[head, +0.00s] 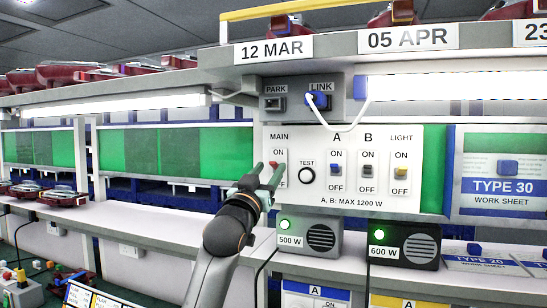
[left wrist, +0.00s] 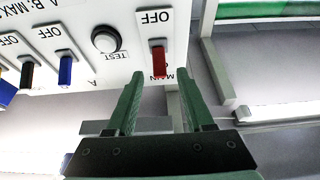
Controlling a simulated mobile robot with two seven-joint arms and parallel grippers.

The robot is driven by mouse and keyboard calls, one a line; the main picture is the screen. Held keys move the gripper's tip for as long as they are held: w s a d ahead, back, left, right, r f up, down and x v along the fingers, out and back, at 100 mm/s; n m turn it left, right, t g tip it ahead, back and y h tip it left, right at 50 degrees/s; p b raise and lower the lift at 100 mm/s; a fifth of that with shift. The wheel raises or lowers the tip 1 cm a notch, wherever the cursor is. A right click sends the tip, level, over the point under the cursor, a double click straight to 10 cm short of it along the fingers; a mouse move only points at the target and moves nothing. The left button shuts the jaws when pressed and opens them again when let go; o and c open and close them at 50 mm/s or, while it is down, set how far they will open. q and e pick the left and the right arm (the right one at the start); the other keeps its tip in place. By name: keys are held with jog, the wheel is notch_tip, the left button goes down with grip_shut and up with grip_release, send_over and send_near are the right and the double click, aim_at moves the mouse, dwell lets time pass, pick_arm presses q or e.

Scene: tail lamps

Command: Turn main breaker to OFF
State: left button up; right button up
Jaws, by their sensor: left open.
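The main breaker is a red toggle (head: 274,164) under the MAIN label at the left end of the white switch panel (head: 345,200). It also shows in the left wrist view (left wrist: 159,60), where the picture is upside down. The toggle slants away from its OFF label toward the ON side. My left gripper (head: 267,173) is open at the panel's left end and partly hides the toggle in the head view. In the left wrist view its green fingertips (left wrist: 160,76) lie on either side of the toggle's tip; contact cannot be told. My right gripper is out of view.
Below stand 500 W (head: 309,238) and 600 W (head: 404,244) boxes with lit green lamps. A white cable loops from LINK.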

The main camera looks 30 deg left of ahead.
aim_at(273, 165)
pick_arm(q)
jog(key=shift+p+x, duration=0.5)
jog(key=shift+x, duration=1.35)
grip_shut()
